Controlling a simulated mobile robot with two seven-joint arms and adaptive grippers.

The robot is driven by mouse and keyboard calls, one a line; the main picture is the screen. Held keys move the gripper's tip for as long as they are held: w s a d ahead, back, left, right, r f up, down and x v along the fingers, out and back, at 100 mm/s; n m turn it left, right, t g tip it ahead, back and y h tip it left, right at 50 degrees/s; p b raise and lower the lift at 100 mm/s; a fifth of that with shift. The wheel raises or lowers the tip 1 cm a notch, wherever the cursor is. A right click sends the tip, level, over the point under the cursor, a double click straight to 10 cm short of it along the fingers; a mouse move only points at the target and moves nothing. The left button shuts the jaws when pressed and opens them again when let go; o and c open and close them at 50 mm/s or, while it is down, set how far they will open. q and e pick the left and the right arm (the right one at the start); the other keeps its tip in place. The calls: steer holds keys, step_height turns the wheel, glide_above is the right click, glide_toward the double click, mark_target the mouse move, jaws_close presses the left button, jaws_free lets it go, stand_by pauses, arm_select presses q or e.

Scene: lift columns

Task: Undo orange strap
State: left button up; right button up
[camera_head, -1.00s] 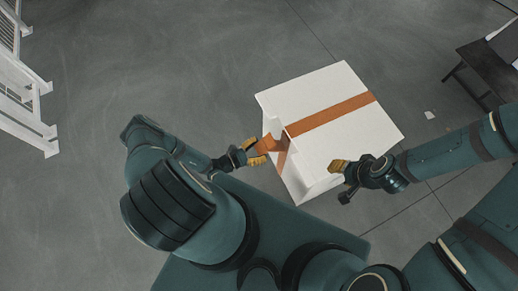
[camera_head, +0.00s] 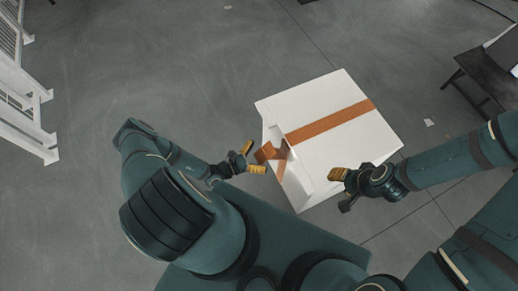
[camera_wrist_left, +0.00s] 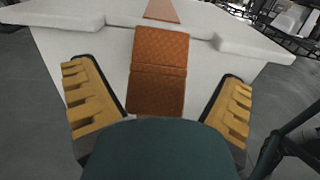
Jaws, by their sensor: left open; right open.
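An orange strap (camera_head: 333,121) runs across the top of a white box (camera_head: 330,95) and down its near side. Its loose end (camera_head: 268,152) sticks out from the near-left side toward my left gripper (camera_head: 250,160). My left gripper is open and empty, just left of that end. In the left wrist view the strap end (camera_wrist_left: 158,70) hangs between the open yellow fingers (camera_wrist_left: 160,110), touching neither side, with the white box (camera_wrist_left: 100,45) behind. My right gripper (camera_head: 340,182) is at the box's near-right side, open, and does not hold the strap.
A dark table (camera_head: 487,75) stands at the upper right. White railings (camera_head: 25,110) stand at the left edge.

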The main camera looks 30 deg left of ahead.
arm_select(q)
step_height(320, 180, up, 8)
steer(key=shift+f, duration=0.25)
